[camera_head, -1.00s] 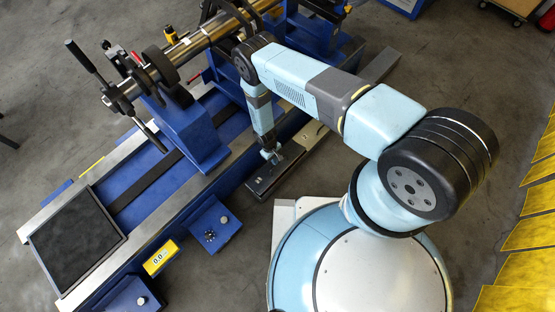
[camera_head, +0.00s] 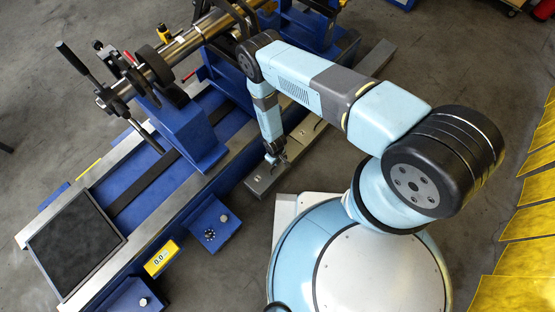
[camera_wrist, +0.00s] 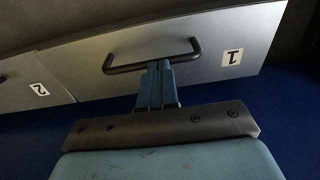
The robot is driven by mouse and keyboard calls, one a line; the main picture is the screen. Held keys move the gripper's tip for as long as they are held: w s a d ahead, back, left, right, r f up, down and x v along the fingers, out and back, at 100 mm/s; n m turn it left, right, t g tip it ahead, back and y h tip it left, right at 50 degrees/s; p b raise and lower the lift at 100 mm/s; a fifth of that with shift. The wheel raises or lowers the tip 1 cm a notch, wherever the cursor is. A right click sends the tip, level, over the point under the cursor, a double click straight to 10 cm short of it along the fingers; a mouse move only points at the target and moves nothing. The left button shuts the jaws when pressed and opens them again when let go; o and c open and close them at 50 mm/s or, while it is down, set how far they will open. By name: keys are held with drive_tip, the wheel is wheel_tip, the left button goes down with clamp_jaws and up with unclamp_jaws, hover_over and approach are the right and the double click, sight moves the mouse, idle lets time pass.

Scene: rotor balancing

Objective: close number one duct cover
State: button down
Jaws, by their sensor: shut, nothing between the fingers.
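The number one duct cover (camera_wrist: 205,35) is a grey metal panel with a "1" label, upside down in the wrist view. Its dark bar handle (camera_wrist: 193,45) arches over my fingertips. My gripper (camera_wrist: 157,66) is shut and empty, with its blue fingers at the handle; I cannot tell whether they touch it. In the head view my gripper (camera_head: 275,158) points down at the near end of the long grey strip along the machine. The cover (camera_head: 262,182) lies there, looking flat and level with the strip.
A second cover (camera_wrist: 28,88) labelled "2" adjoins on the left in the wrist view. The blue balancing machine (camera_head: 190,130) carries a metal rotor shaft (camera_head: 195,40). A blue control box (camera_head: 213,226) stands left of the cover.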

drive_tip(key=shift+s+d+f, duration=0.35)
drive_tip(key=shift+d+f, duration=0.15)
idle(0.4)
drive_tip(key=shift+r, duration=0.35)
wheel_tip(320, 180, up, 9)
drive_tip(key=s+d, duration=0.1)
drive_tip(key=shift+d, duration=0.3)
